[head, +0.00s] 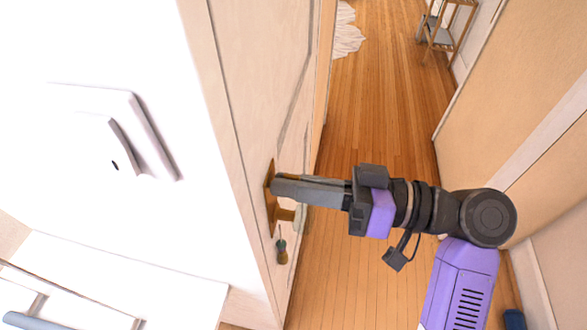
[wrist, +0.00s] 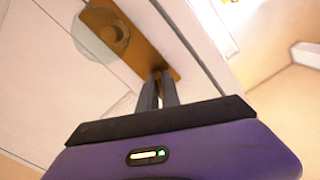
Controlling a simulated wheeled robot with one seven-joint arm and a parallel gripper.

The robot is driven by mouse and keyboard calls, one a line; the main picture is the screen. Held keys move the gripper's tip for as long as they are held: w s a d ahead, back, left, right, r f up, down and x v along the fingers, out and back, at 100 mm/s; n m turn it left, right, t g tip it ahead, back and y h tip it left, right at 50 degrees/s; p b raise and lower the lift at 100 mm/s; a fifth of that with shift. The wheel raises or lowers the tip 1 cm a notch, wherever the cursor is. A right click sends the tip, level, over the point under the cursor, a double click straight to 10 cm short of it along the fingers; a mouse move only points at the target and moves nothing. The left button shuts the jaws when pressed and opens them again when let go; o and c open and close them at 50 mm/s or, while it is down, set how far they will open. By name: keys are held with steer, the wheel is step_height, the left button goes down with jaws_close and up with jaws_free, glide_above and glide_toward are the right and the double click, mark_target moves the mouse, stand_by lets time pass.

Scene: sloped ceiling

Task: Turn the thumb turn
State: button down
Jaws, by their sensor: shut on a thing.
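A brass plate (head: 269,205) is fixed to the pale wooden door (head: 262,75). It also shows in the wrist view (wrist: 146,47). A clear round knob (head: 300,217) sticks out from this plate, and in the wrist view the knob (wrist: 100,33) is at the upper left. My gripper (head: 277,186) reaches the plate from the right, at the end away from the knob. In the wrist view my gripper (wrist: 161,78) has its fingers close together at that end of the plate, shut on the thumb turn. The thumb turn itself is hidden by the fingers.
A small dark-handled object (head: 281,252) hangs just below the knob. A wooden stand (head: 450,30) is at the far right, and a tan wall or door (head: 520,90) borders the right side.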

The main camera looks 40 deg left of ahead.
steer(key=m+p, duration=0.5)
steer(key=shift+r+m+p, duration=0.25)
steer(key=shift+m+p, duration=0.05)
steer(key=m+p, duration=0.4)
steer(key=shift+f, duration=0.25)
steer(key=c, duration=1.6)
jaws_free()
steer(key=shift+o, duration=0.2)
steer(key=b+v, duration=0.1)
steer(key=v, duration=0.7)
steer(key=shift+b, duration=0.35)
steer(key=shift+s+a, duration=0.1)
